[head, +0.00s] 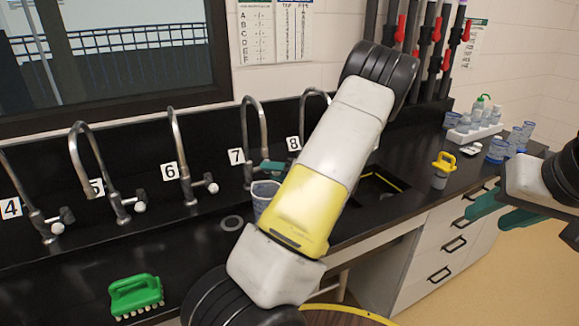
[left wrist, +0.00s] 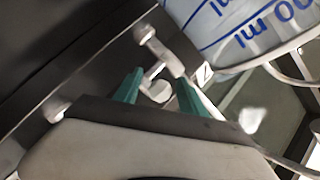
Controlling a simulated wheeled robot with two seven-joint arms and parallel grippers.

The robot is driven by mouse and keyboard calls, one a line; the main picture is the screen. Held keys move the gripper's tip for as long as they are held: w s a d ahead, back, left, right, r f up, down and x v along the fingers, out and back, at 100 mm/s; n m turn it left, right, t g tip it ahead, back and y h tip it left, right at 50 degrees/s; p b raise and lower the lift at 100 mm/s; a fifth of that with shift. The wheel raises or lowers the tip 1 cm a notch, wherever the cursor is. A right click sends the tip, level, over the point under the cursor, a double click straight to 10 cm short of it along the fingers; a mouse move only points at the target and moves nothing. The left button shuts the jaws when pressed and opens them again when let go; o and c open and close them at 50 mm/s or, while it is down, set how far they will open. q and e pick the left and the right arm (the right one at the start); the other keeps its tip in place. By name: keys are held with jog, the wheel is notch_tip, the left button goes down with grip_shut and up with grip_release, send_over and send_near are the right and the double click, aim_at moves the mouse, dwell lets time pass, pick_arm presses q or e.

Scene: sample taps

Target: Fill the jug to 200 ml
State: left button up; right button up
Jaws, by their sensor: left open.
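The jug (head: 263,194), clear with blue markings, stands under tap 7 (head: 250,135), partly hidden behind my left arm. In the left wrist view the jug (left wrist: 235,25) fills the top right, with part of an "ml" mark showing; its water level cannot be read. My left gripper (head: 272,167) is by tap 7's handle, mostly hidden by my arm. In the left wrist view its green fingers are apart, with the pale tap handle (left wrist: 158,88) showing between them; contact cannot be told. My right gripper (head: 535,222) is open and empty at the right, away from the taps.
Taps 4, 5 and 6 (head: 180,160) stand to the left, and tap 8 (head: 312,105) to the right. A green brush (head: 136,296) lies at the front left. A yellow-topped container (head: 441,170) and a white tray (head: 475,133) of bottles are on the right counter.

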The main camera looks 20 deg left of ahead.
pick_arm(q)
jog(key=shift+x, duration=0.95)
grip_shut()
dwell(0.7)
